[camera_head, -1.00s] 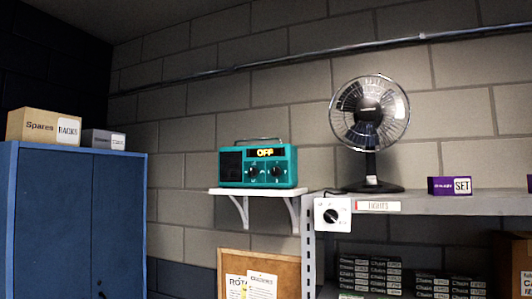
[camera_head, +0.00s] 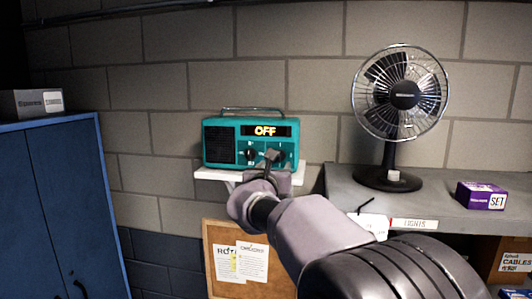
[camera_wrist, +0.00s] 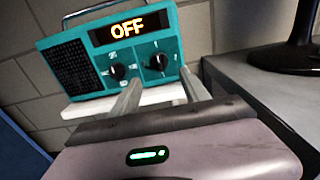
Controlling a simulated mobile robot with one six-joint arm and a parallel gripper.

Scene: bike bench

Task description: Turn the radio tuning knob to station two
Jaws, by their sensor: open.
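The teal radio (camera_head: 222,151) stands on a small white wall shelf (camera_head: 212,174), and its display (camera_head: 265,131) reads OFF. It has two dark front knobs. The left knob (camera_head: 250,155) shows clear; the right knob is partly hidden behind my gripper (camera_head: 273,156) in the head view. In the wrist view the right knob (camera_wrist: 158,62) shows with marks around it, and the left knob (camera_wrist: 118,71) is beside it. My gripper (camera_wrist: 160,78) is open and empty, its fingers pointing at the right knob, which appears between and just beyond the tips. I cannot tell whether they touch the radio.
A desk fan (camera_head: 403,95) and a purple box (camera_head: 481,195) stand on the grey shelf (camera_head: 440,206) to the right. A blue cabinet (camera_head: 60,200) stands at the left. A corkboard (camera_head: 280,270) hangs below the radio. The wall above the radio is bare.

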